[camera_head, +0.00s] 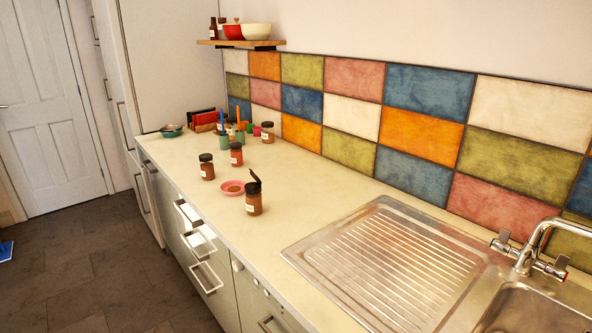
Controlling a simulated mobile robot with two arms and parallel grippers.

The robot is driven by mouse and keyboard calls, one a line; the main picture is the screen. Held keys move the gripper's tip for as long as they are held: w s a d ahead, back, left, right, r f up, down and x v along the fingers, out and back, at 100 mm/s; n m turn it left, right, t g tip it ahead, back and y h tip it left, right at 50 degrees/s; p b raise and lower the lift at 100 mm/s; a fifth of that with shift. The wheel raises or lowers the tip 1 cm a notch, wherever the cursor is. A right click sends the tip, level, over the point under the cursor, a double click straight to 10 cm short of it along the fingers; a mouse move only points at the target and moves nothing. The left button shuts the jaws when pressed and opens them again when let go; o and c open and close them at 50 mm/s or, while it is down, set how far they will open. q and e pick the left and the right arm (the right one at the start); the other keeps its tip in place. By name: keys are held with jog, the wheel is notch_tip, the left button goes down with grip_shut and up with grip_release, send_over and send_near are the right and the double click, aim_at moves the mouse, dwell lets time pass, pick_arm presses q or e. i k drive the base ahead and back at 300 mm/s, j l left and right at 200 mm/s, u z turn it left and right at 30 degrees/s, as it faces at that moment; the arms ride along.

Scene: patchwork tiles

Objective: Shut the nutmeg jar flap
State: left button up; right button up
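A brown spice jar (255,204) with a pale label stands upright on the countertop, beside a small pink dish. Its dark flap (254,176) is raised at a tilt above the rim, so this jar is open. The label is too small to read, so I cannot confirm that it is the nutmeg. Other similar jars stand behind it with their dark lids down: one to the left (207,169), one further back (236,155) and one near the tiles (267,134). Neither of my grippers shows in the head view.
The pink dish (224,191) holds some brown stuff. Cups and a red rack (204,119) crowd the far end of the countertop (300,210). A steel sink drainer (385,265) and tap (533,245) lie to the right. Some drawers (204,276) below stand partly open.

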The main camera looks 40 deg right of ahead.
aim_at(255, 176)
jog(key=i+z, duration=0.15)
jog(key=z, duration=0.3)
jog(key=i+j+z, duration=0.15)
jog(key=z, duration=0.3)
jog(key=i+j+z, duration=0.1)
jog(key=z, duration=0.3)
jog(key=i+j+z, duration=0.1)
jog(key=j+z, duration=0.2)
jog(key=z, duration=0.15)
jog(key=j+z, duration=0.25)
jog(key=z, duration=0.2)
jog(key=i, duration=0.05)
